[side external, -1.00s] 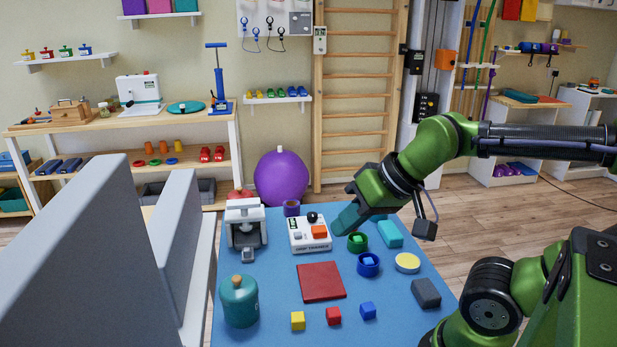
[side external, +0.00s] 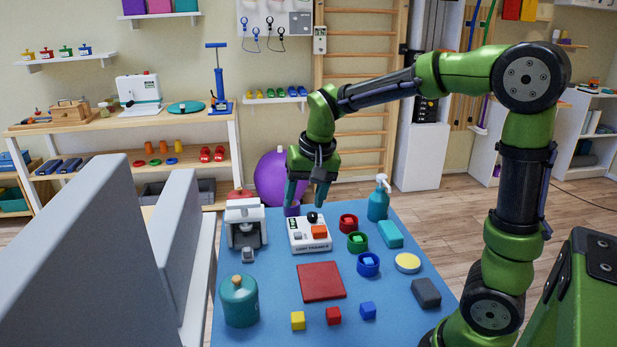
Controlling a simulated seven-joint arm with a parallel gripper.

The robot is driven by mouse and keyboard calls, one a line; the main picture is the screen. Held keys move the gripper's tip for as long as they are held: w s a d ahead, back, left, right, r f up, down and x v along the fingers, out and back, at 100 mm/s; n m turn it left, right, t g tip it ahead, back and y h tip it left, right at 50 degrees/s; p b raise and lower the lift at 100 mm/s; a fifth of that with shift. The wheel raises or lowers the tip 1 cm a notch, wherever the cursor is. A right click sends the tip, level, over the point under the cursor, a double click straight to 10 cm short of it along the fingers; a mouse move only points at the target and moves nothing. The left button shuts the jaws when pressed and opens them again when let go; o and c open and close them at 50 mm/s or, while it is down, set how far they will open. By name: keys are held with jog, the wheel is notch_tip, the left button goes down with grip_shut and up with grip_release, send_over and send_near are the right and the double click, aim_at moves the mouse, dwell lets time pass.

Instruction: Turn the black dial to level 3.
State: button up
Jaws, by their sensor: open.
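The black dial (side external: 312,217) is a small knob on top of a white device (side external: 297,238) near the back of the blue table. The device also has an orange block (side external: 319,231) and a small dark display on its upper face. My gripper (side external: 305,205) points down just above and behind the device, near the dial. Its two teal fingers are spread apart with nothing between them. They do not appear to touch the dial. The dial's level marks are too small to read.
A red mat (side external: 320,282) lies in front.

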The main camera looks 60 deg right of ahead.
aim_at(312, 214)
jog(key=w+d+f+m+g+h, duration=0.2)
jog(key=w+d+m+g+h, duration=0.15)
jog(key=w+d+m, duration=0.7)
jog(key=shift+n+t+h, duration=0.35)
jog(key=shift+n, duration=0.1)
jog(key=x, duration=1.5)
jog(key=shift+s+d+f, duration=0.1)
jog(key=shift+d+f, duration=0.15)
jog(key=shift+d, duration=0.15)
jog(key=c, duration=1)
jog(key=shift+c, duration=0.2)
